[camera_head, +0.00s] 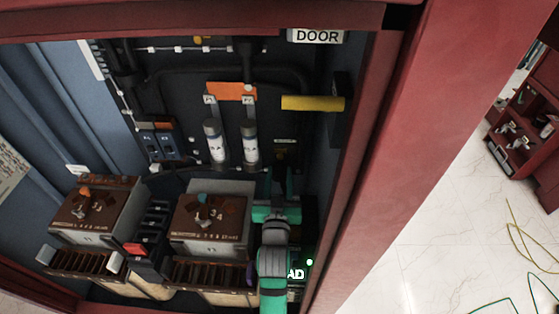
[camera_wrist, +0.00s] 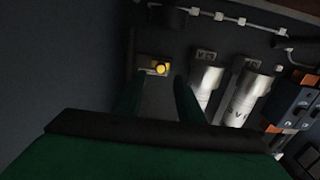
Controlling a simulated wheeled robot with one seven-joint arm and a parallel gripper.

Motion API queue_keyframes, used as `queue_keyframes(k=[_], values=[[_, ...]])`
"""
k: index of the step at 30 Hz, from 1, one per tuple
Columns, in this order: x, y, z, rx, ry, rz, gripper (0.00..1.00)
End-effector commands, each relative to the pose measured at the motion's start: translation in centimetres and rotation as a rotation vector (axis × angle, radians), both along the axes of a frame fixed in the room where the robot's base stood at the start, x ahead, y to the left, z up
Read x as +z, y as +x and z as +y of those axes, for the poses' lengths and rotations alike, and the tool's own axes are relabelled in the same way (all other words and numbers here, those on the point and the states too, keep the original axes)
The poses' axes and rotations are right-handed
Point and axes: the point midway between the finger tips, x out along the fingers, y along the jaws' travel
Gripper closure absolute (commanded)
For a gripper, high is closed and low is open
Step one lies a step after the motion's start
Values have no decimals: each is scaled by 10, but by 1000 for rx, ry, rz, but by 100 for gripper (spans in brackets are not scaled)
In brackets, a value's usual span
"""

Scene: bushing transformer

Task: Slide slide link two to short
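A small device with a yellow round knob (camera_wrist: 161,68) sits on the dark panel in the wrist view. No readable label marks slide link two, so I cannot tell whether this is it. My gripper (camera_wrist: 157,80) is open, its two dark green fingers apart on either side of the knob's line of view. No contact with the knob shows. In the head view my green arm reaches into the cabinet at lower right, with my gripper (camera_head: 280,178) close to the back panel. The arm and gripper hide part of the panel there.
Two white cylinders (camera_head: 214,142) (camera_head: 250,143) stand left of my gripper. A yellow bar (camera_head: 312,103) juts out above it. Brown-topped boxes (camera_head: 212,212) (camera_head: 94,213) fill the lower left. The red door frame (camera_head: 385,150) is close on the right.

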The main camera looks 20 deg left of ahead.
Motion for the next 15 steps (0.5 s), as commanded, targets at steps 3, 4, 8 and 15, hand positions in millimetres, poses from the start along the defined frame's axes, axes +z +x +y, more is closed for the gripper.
queue_keyframes(k=[3,4,8,15], values=[[1,20,6,1,1,-2,65],[1,25,8,1,0,-1,65],[1,41,13,2,0,-1,65],[0,56,19,4,0,0,65]])
